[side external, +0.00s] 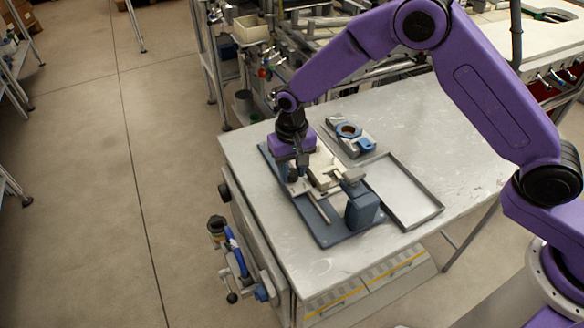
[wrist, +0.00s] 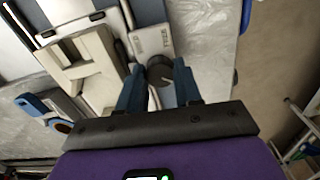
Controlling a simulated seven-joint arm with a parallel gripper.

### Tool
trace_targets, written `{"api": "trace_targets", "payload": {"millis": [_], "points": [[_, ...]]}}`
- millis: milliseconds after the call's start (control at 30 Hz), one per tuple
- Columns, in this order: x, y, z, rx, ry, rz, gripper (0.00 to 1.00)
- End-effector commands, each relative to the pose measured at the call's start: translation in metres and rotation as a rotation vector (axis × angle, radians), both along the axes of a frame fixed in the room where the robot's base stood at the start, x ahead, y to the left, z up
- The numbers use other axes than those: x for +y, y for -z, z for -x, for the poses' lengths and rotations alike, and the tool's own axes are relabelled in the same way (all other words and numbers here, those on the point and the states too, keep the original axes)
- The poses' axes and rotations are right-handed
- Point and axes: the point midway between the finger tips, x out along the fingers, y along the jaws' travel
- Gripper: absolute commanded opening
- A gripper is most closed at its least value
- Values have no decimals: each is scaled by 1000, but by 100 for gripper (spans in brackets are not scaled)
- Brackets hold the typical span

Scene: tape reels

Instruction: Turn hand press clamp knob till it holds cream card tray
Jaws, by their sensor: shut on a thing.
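My gripper (wrist: 160,78) is shut on the dark grey round clamp knob (wrist: 160,70), with one blue finger on each side of it in the wrist view. In the side view my gripper (side external: 301,172) points down over the left part of the hand press (side external: 332,236), a blue-grey base with a blue block. The cream card tray (wrist: 84,62) lies on the press beside the knob, to its left in the wrist view; it also shows in the side view (side external: 325,168). The knob is hidden by my gripper in the side view. Whether the clamp touches the tray cannot be told.
An empty shallow grey tray (side external: 402,190) lies right of the press. A blue-and-grey tape device (side external: 350,136) stands behind it. The metal table (side external: 452,150) has free room at the right. A shelf with clutter stands behind the table.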

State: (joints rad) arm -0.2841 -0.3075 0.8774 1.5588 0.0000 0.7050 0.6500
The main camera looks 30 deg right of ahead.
Motion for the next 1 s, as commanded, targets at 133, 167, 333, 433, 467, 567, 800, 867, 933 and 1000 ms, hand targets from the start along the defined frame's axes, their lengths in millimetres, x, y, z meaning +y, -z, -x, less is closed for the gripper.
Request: {"api": "trace_targets", "payload": {"millis": [133, 167, 333, 433, 467, 567, 800, 867, 933, 1000], "points": [[-1, 1, 1, 2, 0, 2, 59], [-1, 1, 1, 2, 0, 2, 59], [0, 0, 0, 1, -1, 1, 59], [0, -1, 0, 0, -1, 0, 59], [0, -2, 0, 0, -1, 0, 59], [0, -10, -1, -2, -1, -2, 59], [1, -53, -1, -4, -2, -3, 59], [1, -66, -1, -4, -1, -3, 59], [1, -81, -1, -4, -1, -3, 59], [0, -96, -1, -3, 0, -2, 59]]}}
